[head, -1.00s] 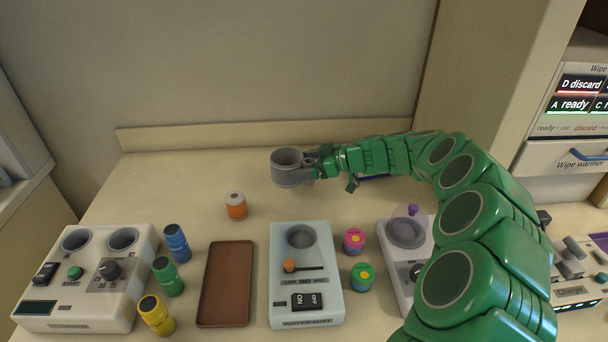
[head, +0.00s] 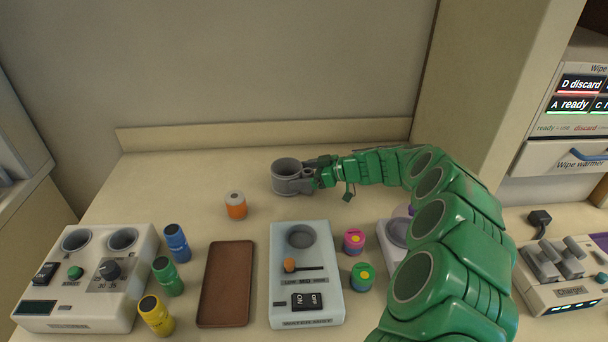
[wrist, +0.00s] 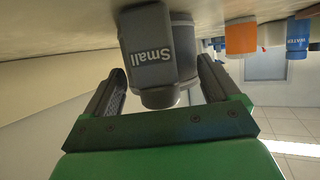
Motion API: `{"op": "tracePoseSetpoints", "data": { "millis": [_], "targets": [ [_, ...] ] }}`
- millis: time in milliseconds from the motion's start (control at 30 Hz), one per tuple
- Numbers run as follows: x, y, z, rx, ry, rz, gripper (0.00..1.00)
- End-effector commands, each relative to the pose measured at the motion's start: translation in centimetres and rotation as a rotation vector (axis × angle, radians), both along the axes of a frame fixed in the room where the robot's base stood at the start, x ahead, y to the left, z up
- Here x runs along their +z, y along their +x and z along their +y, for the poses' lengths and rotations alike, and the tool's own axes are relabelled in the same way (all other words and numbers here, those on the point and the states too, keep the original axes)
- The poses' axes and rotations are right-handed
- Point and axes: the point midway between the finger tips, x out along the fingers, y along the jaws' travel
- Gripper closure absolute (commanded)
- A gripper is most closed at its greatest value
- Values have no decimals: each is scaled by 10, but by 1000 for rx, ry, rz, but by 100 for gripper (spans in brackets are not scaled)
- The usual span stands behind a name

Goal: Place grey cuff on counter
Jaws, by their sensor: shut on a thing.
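The grey cuff (head: 288,180) is a round, open-topped ring at the back middle of the counter (head: 185,195). It stands upright, at or just above the counter surface; I cannot tell if it touches. My gripper (head: 314,170) reaches in from the right and is shut on the cuff's right side. In the wrist view, the picture is upside down and the cuff (wrist: 150,50), marked "Small", sits between the two dark fingers of my gripper (wrist: 162,88).
An orange-and-grey bottle (head: 236,206) stands left of and in front of the cuff. Bare counter lies left of the cuff, with a wall behind.

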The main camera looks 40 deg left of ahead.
Motion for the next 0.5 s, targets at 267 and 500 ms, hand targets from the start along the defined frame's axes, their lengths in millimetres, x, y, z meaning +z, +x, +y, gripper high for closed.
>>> {"op": "tracePoseSetpoints", "data": {
  "millis": [267, 500],
  "targets": [
    [-2, 0, 0, 0, 0, 0, 0],
    [0, 0, 0, 0, 0, -1, 0]
  ]
}}
